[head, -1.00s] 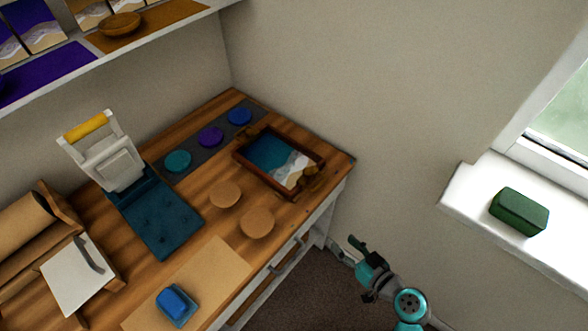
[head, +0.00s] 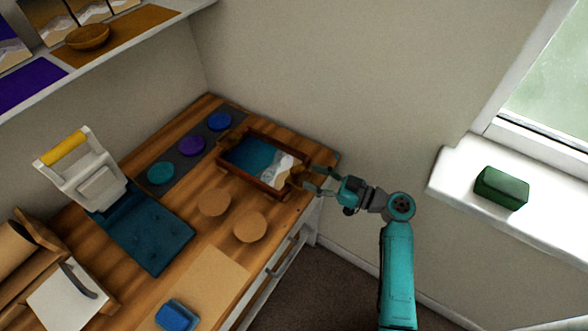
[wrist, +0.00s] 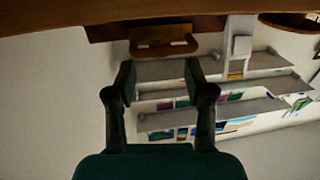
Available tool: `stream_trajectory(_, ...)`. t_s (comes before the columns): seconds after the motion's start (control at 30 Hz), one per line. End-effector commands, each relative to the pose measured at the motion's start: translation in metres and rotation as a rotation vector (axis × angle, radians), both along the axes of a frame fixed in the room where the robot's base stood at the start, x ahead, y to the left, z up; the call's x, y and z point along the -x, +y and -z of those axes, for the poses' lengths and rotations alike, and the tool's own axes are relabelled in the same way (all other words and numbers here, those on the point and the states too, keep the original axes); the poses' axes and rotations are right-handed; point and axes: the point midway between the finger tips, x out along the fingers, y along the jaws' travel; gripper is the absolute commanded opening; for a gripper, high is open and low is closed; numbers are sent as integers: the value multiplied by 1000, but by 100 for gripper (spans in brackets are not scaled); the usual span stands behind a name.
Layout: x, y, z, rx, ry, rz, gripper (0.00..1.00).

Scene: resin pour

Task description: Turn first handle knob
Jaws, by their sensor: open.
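A dark wooden-framed tray (head: 229,171) with a blue and sandy wave picture lies at the right end of the worktop. A brown wooden handle (head: 299,177) sits on its right end. The handle also shows at the top of the wrist view (wrist: 163,50), just beyond my fingertips. My gripper (head: 312,179) is open at that end of the tray. In the wrist view my gripper (wrist: 160,75) has its two fingers spread with nothing between them. The handle appears centred in front of the opening. Whether a finger touches it, I cannot tell.
Three coloured discs, teal (head: 161,173), purple (head: 192,145) and blue (head: 219,121), sit on a dark strip behind the tray. Two round tan coasters (head: 250,227) lie in front. A green block (head: 501,188) rests on the windowsill. Floor right of the worktop is clear.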

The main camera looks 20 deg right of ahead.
Motion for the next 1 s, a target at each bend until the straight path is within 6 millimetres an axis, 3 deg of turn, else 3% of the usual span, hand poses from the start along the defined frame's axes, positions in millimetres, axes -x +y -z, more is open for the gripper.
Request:
stream_trajectory(0.3, -36, 35, 0, 1, -1, -3, 54)
stream_trajectory(0.77, -45, 44, 0, 0, 1, 1, 54)
stream_trajectory(0.83, -45, 44, 0, -1, 1, 1, 44)
stream_trajectory(1.0, -45, 44, 0, -1, 1, 1, 1)
